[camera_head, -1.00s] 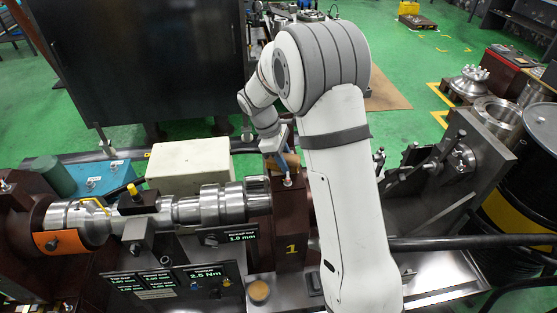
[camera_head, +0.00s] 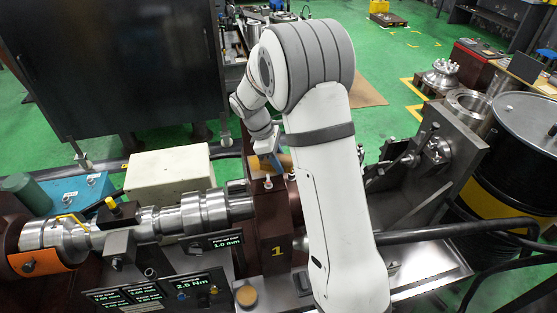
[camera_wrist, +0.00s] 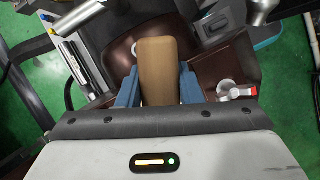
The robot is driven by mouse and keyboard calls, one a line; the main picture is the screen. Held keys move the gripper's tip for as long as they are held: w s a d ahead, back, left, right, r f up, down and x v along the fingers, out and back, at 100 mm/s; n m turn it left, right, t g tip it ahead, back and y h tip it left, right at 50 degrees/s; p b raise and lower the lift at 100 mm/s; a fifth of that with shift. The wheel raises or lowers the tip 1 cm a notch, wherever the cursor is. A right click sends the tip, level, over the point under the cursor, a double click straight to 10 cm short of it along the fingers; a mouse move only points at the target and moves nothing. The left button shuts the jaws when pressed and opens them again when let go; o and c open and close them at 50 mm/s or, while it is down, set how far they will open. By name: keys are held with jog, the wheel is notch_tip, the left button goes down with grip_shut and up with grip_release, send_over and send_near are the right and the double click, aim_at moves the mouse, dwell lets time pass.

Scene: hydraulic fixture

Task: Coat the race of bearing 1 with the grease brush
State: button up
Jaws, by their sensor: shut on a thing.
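My gripper (camera_wrist: 158,88) is shut on the tan handle of the grease brush (camera_wrist: 158,65). In the head view my gripper (camera_head: 268,160) is above the brown bearing block marked 1 (camera_head: 276,252), with a bit of the tan handle (camera_head: 286,161) showing beside it. In the wrist view the handle is over a brown surface (camera_wrist: 112,55), probably this block. The bristles are hidden, and I cannot tell whether they touch the race. The race itself is not clear in either view.
A stepped steel shaft (camera_head: 190,213) lies left of the block. A round tan-topped pot (camera_head: 246,296) stands in front, near black display panels (camera_head: 198,288). A cream box (camera_head: 168,172) is behind the shaft. A grey angled bracket (camera_head: 455,160) stands at right.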

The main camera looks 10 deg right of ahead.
jog(key=shift+r+p, duration=2.2)
jog(key=shift+r, duration=0.8)
jog(key=shift+r, duration=1.5)
jog(key=o, duration=0.4)
jog(key=c, duration=0.4)
